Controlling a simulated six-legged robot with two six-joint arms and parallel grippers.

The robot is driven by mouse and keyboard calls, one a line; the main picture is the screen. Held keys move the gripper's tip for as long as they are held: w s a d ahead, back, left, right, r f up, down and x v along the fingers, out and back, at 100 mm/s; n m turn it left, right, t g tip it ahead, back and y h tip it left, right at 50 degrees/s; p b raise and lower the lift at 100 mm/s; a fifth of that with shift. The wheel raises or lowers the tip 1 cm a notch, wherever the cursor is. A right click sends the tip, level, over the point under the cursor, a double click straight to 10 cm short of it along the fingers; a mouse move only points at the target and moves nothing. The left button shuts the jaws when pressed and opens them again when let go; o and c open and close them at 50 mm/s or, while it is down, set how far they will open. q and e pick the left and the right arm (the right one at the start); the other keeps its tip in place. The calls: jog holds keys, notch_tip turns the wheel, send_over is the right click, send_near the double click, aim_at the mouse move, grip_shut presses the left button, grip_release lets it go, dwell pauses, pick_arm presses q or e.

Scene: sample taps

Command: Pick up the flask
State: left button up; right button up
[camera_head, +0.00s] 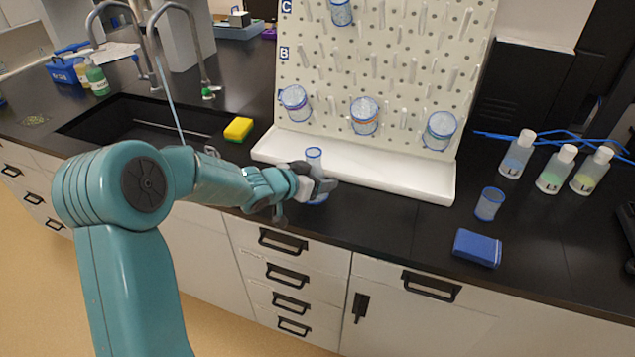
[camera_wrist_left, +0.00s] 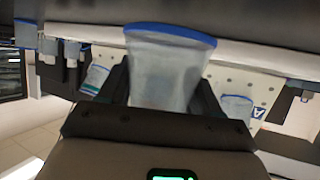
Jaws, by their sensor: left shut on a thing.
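A clear flask with blue edges (camera_head: 314,158) is upright at the front of the black counter, before the white tray of the pegboard. My left gripper (camera_head: 316,184) is shut around its middle, and the fingers hide part of it. In the left wrist view, which looks inverted, the flask (camera_wrist_left: 166,68) sits between the two dark fingers (camera_wrist_left: 163,92). Its blue edge at the top of that picture is close to the counter; I cannot tell whether they touch. My right gripper is not in view.
A white pegboard (camera_head: 378,65) with several glass vessels stands behind the flask. To the right are another blue-edged vessel (camera_head: 489,204), a blue box (camera_head: 477,248) and bottles (camera_head: 555,169). A yellow sponge (camera_head: 238,129) lies beside the sink (camera_head: 140,122) at left.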

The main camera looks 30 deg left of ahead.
pick_arm(q)
notch_tip(320, 180, up, 18)
jog(key=p, duration=0.9)
jog(key=shift+f+p, duration=0.1)
jog(key=shift+p, duration=0.3)
jog(key=o, duration=0.5)
jog(key=c, duration=0.4)
